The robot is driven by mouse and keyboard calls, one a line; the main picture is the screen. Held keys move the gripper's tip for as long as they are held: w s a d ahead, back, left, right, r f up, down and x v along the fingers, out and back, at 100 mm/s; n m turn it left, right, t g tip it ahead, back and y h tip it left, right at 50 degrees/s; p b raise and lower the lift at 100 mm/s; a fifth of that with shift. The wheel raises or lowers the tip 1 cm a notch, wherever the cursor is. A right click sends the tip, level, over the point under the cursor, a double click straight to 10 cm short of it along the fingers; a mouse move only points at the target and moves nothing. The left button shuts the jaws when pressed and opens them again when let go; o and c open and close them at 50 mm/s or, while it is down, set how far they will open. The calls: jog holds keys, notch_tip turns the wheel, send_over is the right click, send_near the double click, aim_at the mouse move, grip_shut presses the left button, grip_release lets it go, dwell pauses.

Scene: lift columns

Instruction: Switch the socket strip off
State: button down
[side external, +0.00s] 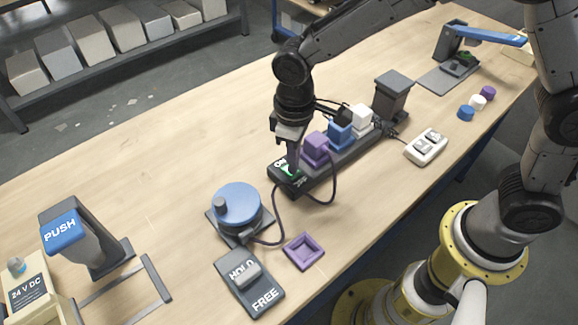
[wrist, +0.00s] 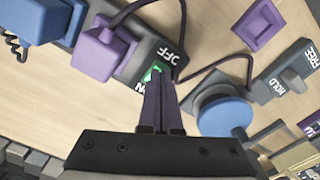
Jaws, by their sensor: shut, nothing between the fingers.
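The socket strip (side external: 352,152) is a long dark bar on the table, with purple, blue and white plugs standing in it. Its near end carries a green-lit rocker switch (side external: 287,171) between the ON and OFF labels. In the wrist view the green switch (wrist: 153,72) shows just beyond my fingertips, with OFF readable and ON partly covered. My gripper (side external: 292,166) is shut and empty, pointing down at the switch on the ON side. It also shows in the wrist view (wrist: 160,84). I cannot tell whether the fingertips touch the rocker.
A blue round knob (side external: 237,203), a HOLD/FREE switch (side external: 249,283) and a purple square tray (side external: 303,251) sit near the strip's end. A white double switch (side external: 426,147) lies right of it. A PUSH lever (side external: 75,236) stands far left. Bare table lies behind the strip.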

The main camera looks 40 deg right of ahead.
jog(key=shift+f, duration=0.5)
jog(key=shift+r, duration=3.6)
